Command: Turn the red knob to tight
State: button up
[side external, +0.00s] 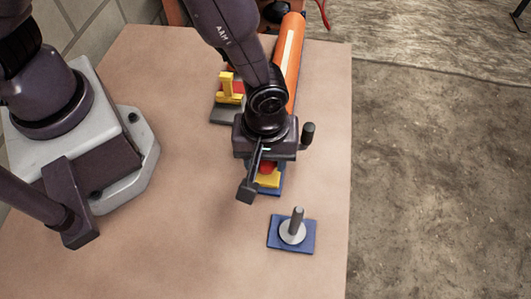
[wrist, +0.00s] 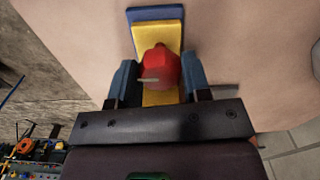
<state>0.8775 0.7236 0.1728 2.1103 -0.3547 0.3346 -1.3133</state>
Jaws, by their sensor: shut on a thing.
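The red knob (wrist: 159,70) sits on a yellow plate (wrist: 155,36) on top of a blue base (wrist: 154,14) in the wrist view. My gripper (wrist: 158,80) has one finger on each side of the knob and is shut on it. In the side view, my gripper (side external: 265,152) is above the knob and hides most of it. A little red of the knob (side external: 267,167) shows beneath the gripper, with the yellow plate (side external: 268,180) and the blue base (side external: 276,192) around it. A pale mark shows on the knob in the wrist view. I cannot read any tight marking.
A blue plate (side external: 274,243) with a grey round disc and upright post (side external: 297,222) stands in front. Behind are a yellow piece on a dark base (side external: 228,117) and an orange cylinder (side external: 293,30). The table (side external: 150,240) is clear at front left; its right edge is close.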

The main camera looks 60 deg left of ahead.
jog(key=m, duration=0.8)
jog(key=shift+m, duration=0.3)
jog(key=m, duration=0.4)
jog(key=shift+m, duration=0.3)
jog(key=m, duration=0.4)
jog(key=shift+m, duration=0.3)
jog(key=o, duration=0.9)
jog(key=shift+o, duration=0.2)
